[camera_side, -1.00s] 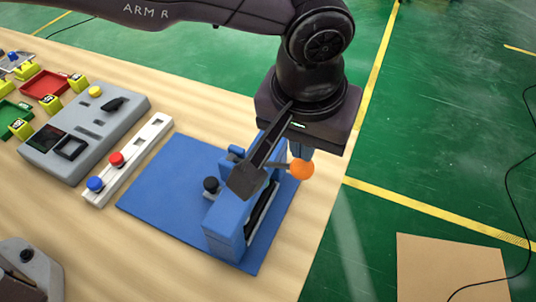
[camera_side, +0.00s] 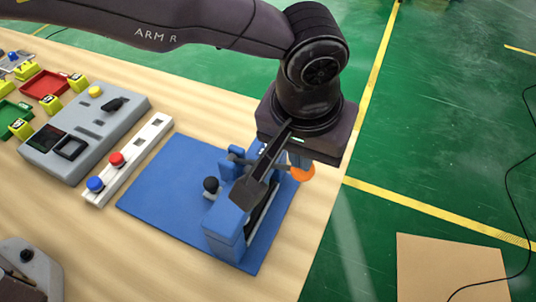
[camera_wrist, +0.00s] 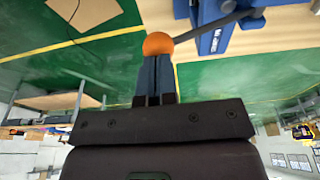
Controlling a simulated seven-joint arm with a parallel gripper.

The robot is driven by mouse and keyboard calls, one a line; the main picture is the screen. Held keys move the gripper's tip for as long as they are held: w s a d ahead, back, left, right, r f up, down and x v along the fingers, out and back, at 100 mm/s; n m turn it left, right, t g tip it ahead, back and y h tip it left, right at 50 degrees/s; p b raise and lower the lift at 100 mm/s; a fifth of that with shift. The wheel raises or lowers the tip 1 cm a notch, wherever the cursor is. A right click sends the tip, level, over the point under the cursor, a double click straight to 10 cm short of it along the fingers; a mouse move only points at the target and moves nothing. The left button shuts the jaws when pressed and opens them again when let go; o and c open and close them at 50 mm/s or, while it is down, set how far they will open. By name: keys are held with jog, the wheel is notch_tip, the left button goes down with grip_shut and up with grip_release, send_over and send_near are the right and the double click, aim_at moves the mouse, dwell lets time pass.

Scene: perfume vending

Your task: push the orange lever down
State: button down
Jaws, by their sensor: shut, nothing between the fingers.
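The orange ball (camera_side: 302,174) is the knob of a lever on a blue press-like device (camera_side: 226,232), which stands on a blue base plate. In the side view my gripper's body covers part of the ball and of the device. In the wrist view the ball (camera_wrist: 158,44) sits right at the tips of my gripper (camera_wrist: 155,60), whose fingers are together with nothing between them. The fingertips look to be touching the ball. A dark lever rod (camera_wrist: 205,29) runs from the ball to the blue device.
A black knob (camera_side: 211,185) stands on the blue plate (camera_side: 165,190). To the left are a white strip (camera_side: 135,155) with red and blue buttons, a grey panel (camera_side: 90,135), and red and green trays. The table's right edge lies close beside the device.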

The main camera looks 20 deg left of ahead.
jog(key=shift+f, duration=2.35)
jog(key=shift+r, duration=5.65)
